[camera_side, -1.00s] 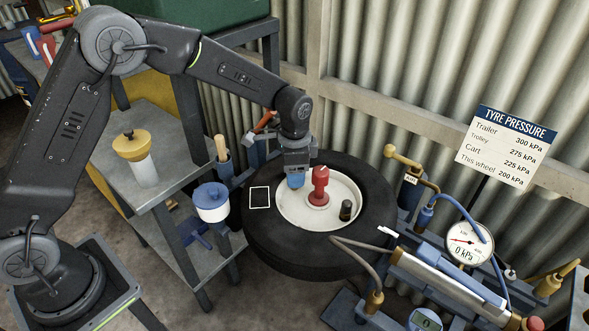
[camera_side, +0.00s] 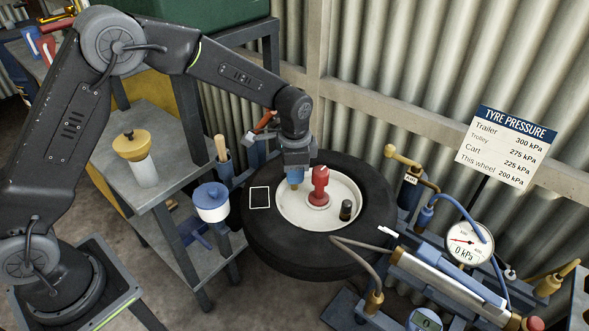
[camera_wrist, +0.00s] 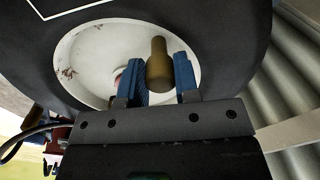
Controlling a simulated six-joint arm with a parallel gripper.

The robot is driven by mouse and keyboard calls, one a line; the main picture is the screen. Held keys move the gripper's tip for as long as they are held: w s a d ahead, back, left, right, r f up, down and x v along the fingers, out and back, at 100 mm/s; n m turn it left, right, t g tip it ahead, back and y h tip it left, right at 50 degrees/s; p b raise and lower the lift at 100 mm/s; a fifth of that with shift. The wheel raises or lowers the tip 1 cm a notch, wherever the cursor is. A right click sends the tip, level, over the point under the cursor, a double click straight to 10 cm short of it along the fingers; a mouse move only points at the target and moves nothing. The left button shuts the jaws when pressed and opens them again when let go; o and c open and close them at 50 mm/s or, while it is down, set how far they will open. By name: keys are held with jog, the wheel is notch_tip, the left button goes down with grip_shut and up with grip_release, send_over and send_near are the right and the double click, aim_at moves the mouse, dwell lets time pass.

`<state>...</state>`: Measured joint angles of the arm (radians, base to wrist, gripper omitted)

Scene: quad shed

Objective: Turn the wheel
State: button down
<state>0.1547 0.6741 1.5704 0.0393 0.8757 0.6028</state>
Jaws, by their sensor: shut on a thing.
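The wheel's black tyre (camera_side: 262,235) lies flat with its cream rim (camera_side: 290,210) facing up; both also show in the wrist view, where the rim (camera_wrist: 85,60) is behind my fingers. My gripper (camera_side: 295,180) is over the rim, left of the red post. In the wrist view its blue fingers (camera_wrist: 162,80) are shut on a brass-brown cylinder (camera_wrist: 158,62). I cannot tell whether the cylinder touches the rim.
A white square outline (camera_side: 260,197) marks the tyre's left side. A hose (camera_side: 362,256) lies at its front right, near the pump (camera_side: 440,275) and gauge (camera_side: 470,243) reading 0 kPa. A shelf with a blue-lidded jar (camera_side: 211,201) stands left. A corrugated wall (camera_side: 400,90) is behind.

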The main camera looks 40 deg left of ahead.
aim_at(299, 221)
jog(key=shift+s+n, duration=0.15)
jog(key=shift+n, duration=0.15)
jog(key=shift+s+d+n, duration=0.2)
jog(key=shift+s+n, duration=0.5)
jog(key=shift+n, duration=0.4)
jog(key=shift+s+d+n, duration=0.15)
jog(key=shift+s+n, duration=0.5)
jog(key=shift+n, duration=0.45)
jog(key=shift+s+d+n, duration=0.4)
jog(key=shift+s+n, duration=0.25)
jog(key=shift+n, duration=0.55)
jog(key=shift+s+d+n, duration=0.35)
jog(key=shift+d+n, duration=0.05)
jog(key=shift+n, duration=0.45)
jog(key=shift+s+d+n, duration=0.35)
jog(key=shift+n, duration=0.5)
jog(key=shift+s+d+n, duration=0.25)
jog(key=shift+d+n, duration=0.3)
jog(key=shift+n, duration=0.4)
jog(key=shift+s+d+n, duration=0.25)
jog(key=shift+d+n, duration=0.25)
jog(key=shift+n, duration=0.45)
jog(key=shift+s+d+r+n, duration=0.15)
jog(key=shift+d+n, duration=0.75)
jog(key=shift+n, duration=0.6)
jog(key=shift+d, duration=0.1)
jog(key=c, duration=0.8)
grip_release()
jog(key=shift+c, duration=0.2)
